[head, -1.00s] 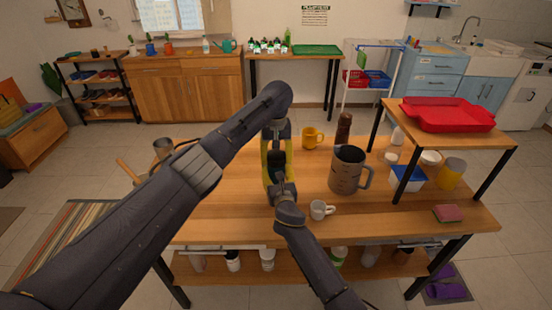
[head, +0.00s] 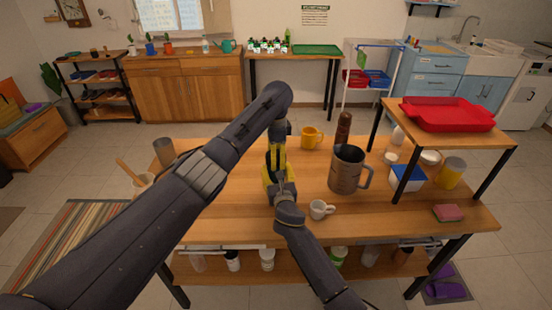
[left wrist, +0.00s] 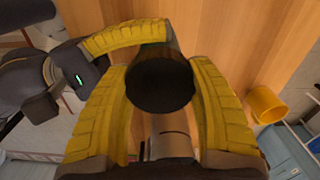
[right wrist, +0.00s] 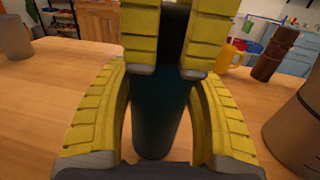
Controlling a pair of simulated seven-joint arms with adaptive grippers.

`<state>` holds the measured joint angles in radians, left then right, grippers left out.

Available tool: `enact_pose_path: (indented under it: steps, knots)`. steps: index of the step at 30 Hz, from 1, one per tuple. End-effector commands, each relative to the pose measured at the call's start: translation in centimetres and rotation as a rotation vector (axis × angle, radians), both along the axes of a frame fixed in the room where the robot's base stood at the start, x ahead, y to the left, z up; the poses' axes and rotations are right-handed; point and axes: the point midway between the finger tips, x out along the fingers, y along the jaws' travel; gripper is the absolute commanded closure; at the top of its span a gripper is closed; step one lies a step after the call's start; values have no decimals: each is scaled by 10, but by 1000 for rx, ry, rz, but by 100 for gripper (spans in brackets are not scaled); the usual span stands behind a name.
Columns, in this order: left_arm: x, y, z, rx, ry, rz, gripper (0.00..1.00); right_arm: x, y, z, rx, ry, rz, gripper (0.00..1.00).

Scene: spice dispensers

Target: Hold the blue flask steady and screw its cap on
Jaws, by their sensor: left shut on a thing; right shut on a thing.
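The blue flask (right wrist: 160,125) stands upright on the table, dark blue in the right wrist view. My right gripper (right wrist: 163,115) is shut around its body from the near side. Its black cap (left wrist: 160,85) shows as a dark round top in the left wrist view. My left gripper (left wrist: 163,95) points down from above and is shut on the cap, one yellow finger on each side. The cap sits in line over the flask; whether it is fully seated I cannot tell. In the head view my left gripper (head: 277,157) and my right gripper (head: 272,184) hide most of the flask.
A white cup (head: 320,210) stands close to the right of my right gripper. The table left of the flask is mostly clear.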

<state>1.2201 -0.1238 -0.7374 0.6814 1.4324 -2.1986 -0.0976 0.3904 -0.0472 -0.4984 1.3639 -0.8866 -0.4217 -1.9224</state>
Motion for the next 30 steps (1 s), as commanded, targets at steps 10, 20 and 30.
enact_pose_path:
  steps: [10, 20, 30]
  knots:
    - [-1, -1, -1, -2, 0, -530, 78, 0, 0, 0, 0, 0, 0, 100]
    - [0, 0, -1, -1, -1, -1003, 78, 0, 0, 0, 0, 0, 0, 100]
    - [0, 0, -1, -1, -1, -1031, 25, 0, 0, 0, 0, 0, 0, 100]
